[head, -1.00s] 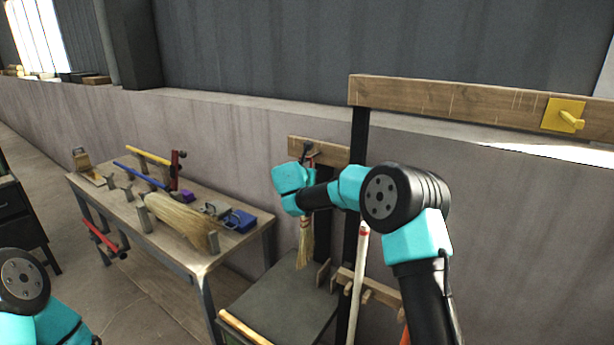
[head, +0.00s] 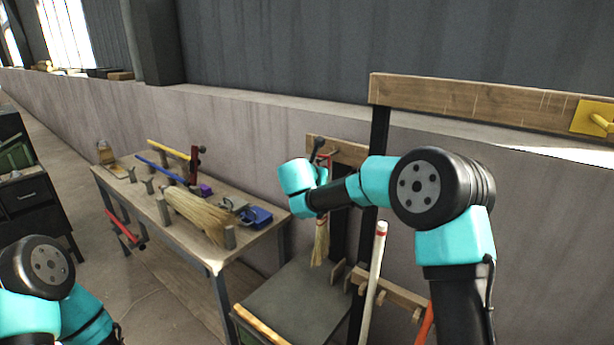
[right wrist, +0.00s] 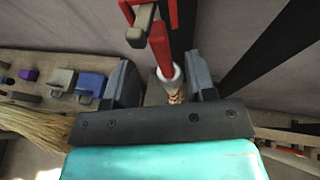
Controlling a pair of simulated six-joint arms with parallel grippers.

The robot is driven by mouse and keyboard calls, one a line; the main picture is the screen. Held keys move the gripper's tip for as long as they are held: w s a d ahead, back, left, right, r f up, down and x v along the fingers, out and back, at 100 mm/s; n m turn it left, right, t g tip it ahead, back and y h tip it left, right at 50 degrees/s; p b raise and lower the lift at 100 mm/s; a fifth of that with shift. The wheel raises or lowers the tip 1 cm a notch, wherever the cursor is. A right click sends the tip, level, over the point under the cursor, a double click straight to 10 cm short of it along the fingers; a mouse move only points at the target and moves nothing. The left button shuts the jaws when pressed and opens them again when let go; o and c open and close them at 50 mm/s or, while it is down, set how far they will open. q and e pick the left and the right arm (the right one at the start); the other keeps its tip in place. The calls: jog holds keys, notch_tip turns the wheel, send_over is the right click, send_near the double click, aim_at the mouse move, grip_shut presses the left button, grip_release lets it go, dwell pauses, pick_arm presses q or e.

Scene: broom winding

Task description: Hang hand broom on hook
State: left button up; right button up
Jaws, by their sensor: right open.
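The hand broom shows its straw bristles (head: 320,243) pointing down below my right wrist in the head view. My right gripper (right wrist: 162,66) is open, one finger on each side of the handle with gaps showing. My left arm shows at the lower left of the head view, but its gripper is out of view.
A workbench (head: 150,215) on the left holds a straw bundle (head: 198,213), clamps and a blue block (head: 257,217). A dark cabinet top (head: 290,300) lies below the broom. A white pole (head: 374,265) leans at a wooden rack. A yellow hook plate (head: 592,118) sits on the upper beam.

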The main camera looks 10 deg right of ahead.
jog(key=v, duration=1)
jog(key=shift+s, duration=0.1)
jog(key=s+d+f+m+g+y, duration=0.1)
jog(key=s+f+m+g+y, duration=0.15)
jog(key=f, duration=0.75)
jog(key=s+d+f+m+g+y, duration=0.1)
jog(key=s+f+g, duration=0.15)
jog(key=f, duration=0.65)
jog(key=s+f+m+g+y, duration=0.35)
jog(key=s+f, duration=0.25)
jog(key=f, duration=0.3)
jog(key=s+f+m+g+y, duration=0.2)
jog(key=s+f+m, duration=0.35)
jog(key=f, duration=0.45)
jog(key=s+d+f+m+y, duration=0.1)
jog(key=s+d+f+m, duration=0.1)
jog(key=s+f+m, duration=0.4)
jog(key=s+d+f+m+y, duration=0.1)
jog(key=s+f+m, duration=0.5)
jog(key=s+m, duration=0.6)
jog(key=s, duration=0.2)
jog(key=shift+s+d+f+y, duration=0.3)
jog(key=shift+s+d+f, duration=0.05)
jog(key=shift+d, duration=0.05)
